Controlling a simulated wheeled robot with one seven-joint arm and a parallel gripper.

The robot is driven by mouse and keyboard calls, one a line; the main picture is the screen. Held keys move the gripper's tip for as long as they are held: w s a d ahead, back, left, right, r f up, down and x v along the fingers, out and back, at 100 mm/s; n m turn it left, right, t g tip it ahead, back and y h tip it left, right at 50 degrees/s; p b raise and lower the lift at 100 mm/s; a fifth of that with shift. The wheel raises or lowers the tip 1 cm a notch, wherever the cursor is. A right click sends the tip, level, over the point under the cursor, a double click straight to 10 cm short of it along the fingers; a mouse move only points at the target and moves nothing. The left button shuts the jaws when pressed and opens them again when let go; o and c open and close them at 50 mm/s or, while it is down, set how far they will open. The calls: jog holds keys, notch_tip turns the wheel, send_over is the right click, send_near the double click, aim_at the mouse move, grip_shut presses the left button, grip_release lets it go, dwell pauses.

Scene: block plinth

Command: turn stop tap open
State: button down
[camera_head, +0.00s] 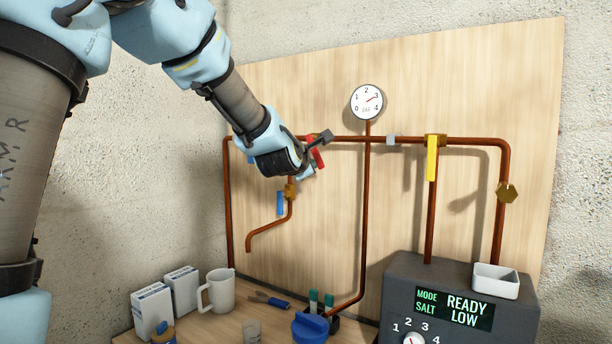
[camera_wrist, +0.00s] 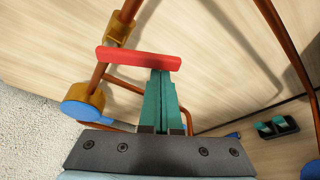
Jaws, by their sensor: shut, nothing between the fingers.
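A tap with a red lever (camera_head: 317,158) sits on the upper copper pipe, left of the gauge; its brass body is partly hidden behind my arm. In the wrist view the red lever (camera_wrist: 140,58) lies almost level across the picture, below a brass fitting (camera_wrist: 121,27). My gripper (camera_wrist: 161,73) is shut and empty, its green fingertips at the right part of the lever's lower edge. I cannot tell whether they touch it. In the head view the lever slants beside my gripper (camera_head: 308,172).
A blue lever (camera_head: 280,204) hangs on the branch pipe below, and a yellow lever (camera_head: 432,158) hangs to the right. A gauge (camera_head: 367,102) stands between. A blue round knob (camera_wrist: 83,101) is left of my fingers. A mug (camera_head: 219,291) and boxes (camera_head: 153,307) stand below.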

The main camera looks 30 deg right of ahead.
aim_at(320, 158)
jog(key=n+b, duration=0.1)
jog(key=s+n+g+b, duration=0.1)
jog(key=b, duration=0.1)
jog(key=shift+s+d+r, duration=0.1)
jog(key=shift+s+d, duration=0.05)
jog(key=shift+d, duration=0.2)
jog(key=n+b, duration=0.1)
jog(key=s+r+n+g+b, duration=0.1)
jog(key=shift+s+d+r+n, duration=0.1)
jog(key=shift+d+r+n, duration=0.2)
jog(key=shift+d, duration=0.1)
jog(key=shift+s+d+r+n+g+h+b, duration=0.15)
jog(key=shift+s+r+n+g+b, duration=0.2)
jog(key=shift+n, duration=0.2)
jog(key=shift+s+d+r+n+g+h+b, duration=0.15)
jog(key=shift+r+n+g, duration=0.1)
jog(key=shift+n+g, duration=0.25)
jog(key=shift+r, duration=0.1)
jog(key=shift+s+r+n+g+h+p, duration=0.25)
jog(key=shift+r+n+g+p, duration=0.45)
jog(key=shift+n, duration=0.45)
jog(key=shift+r, duration=0.1)
jog(key=shift+w, duration=0.15)
